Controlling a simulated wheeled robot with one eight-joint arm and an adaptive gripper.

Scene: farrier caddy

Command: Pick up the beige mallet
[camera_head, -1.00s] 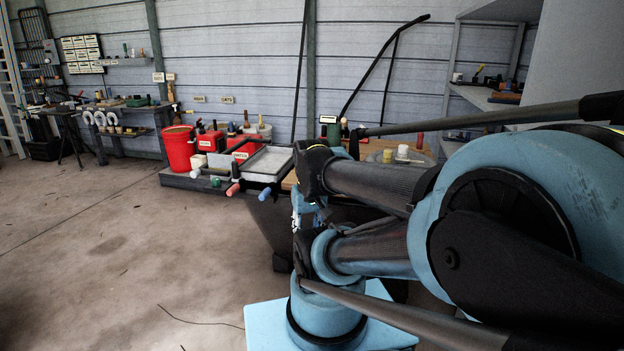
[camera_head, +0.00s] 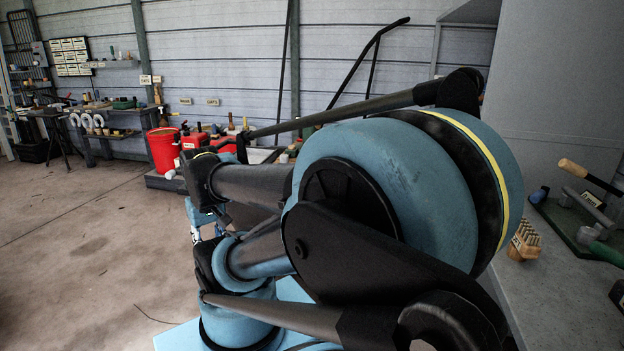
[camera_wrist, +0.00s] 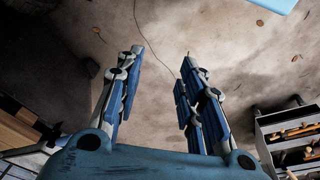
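My gripper (camera_wrist: 162,57) is open and empty in the wrist view, its two blue-grey fingers spread apart over bare floor. I cannot pick out the beige mallet with certainty in either view. A small pale block (camera_head: 170,174) shows low beside the red bucket in the head view, too small to identify. In the wrist view, a dark rack (camera_wrist: 262,135) at the right edge holds wooden-handled tools (camera_wrist: 300,132), with no mallet head clear among them. In the head view, my arm covers much of the middle and hides most of the low platform's load.
A red bucket (camera_head: 163,150) and red containers (camera_head: 194,141) stand on a low platform at the back. A grey counter (camera_head: 560,300) at right bears a wooden block of punches (camera_head: 525,240) and a green tray (camera_head: 560,228) with tools. The floor (camera_head: 70,250) at left is clear.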

